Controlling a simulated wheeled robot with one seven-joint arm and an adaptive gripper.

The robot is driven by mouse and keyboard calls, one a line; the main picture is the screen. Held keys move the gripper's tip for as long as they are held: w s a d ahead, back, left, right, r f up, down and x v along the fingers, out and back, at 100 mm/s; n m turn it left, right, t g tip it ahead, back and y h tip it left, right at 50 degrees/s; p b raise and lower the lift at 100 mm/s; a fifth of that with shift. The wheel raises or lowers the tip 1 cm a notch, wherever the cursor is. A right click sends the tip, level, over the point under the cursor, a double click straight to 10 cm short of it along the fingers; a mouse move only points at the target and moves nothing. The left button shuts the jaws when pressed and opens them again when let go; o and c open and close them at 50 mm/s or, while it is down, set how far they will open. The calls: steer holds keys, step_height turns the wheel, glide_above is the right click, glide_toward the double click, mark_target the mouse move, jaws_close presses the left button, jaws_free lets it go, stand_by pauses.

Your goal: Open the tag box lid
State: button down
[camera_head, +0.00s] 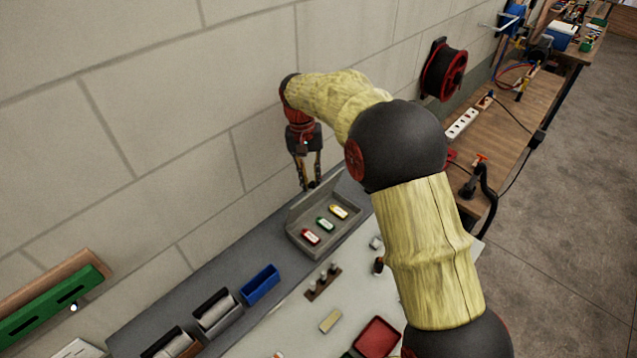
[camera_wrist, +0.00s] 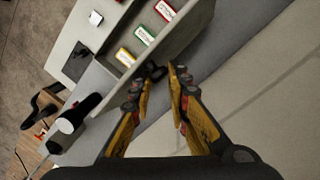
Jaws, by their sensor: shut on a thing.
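The grey tag box (camera_head: 322,248) stands on the bench by the wall, with a red tag (camera_head: 310,237), a green tag (camera_head: 325,224) and a yellow tag (camera_head: 338,212) visible inside. Its lid (camera_head: 302,207) is raised along the wall side, so the box is open. My gripper (camera_head: 309,186) points down at the lid's upper edge. In the wrist view, my gripper's fingers (camera_wrist: 158,76) are close together around a small dark knob (camera_wrist: 155,71) at the edge of the lid (camera_wrist: 190,35). The exact contact is partly hidden by the fingers.
The wall (camera_head: 190,120) is close behind the box and my gripper. A blue bin (camera_head: 260,285) and dark holders stand to the left on the bench. A red tray (camera_head: 377,338) lies in front. A cable reel (camera_head: 445,70) hangs on the wall at right.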

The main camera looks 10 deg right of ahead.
steer(key=shift+w+a+f, duration=0.2)
steer(key=shift+a+f, duration=0.4)
steer(key=shift+f, duration=0.2)
steer(key=c, duration=2)
jaws_free()
steer(key=shift+a, duration=0.1)
steer(key=shift+c, duration=0.2)
steer(key=o, duration=0.4)
steer(key=shift+w+a+r, duration=0.1)
steer(key=shift+w+r, duration=0.1)
steer(key=shift+r, duration=0.15)
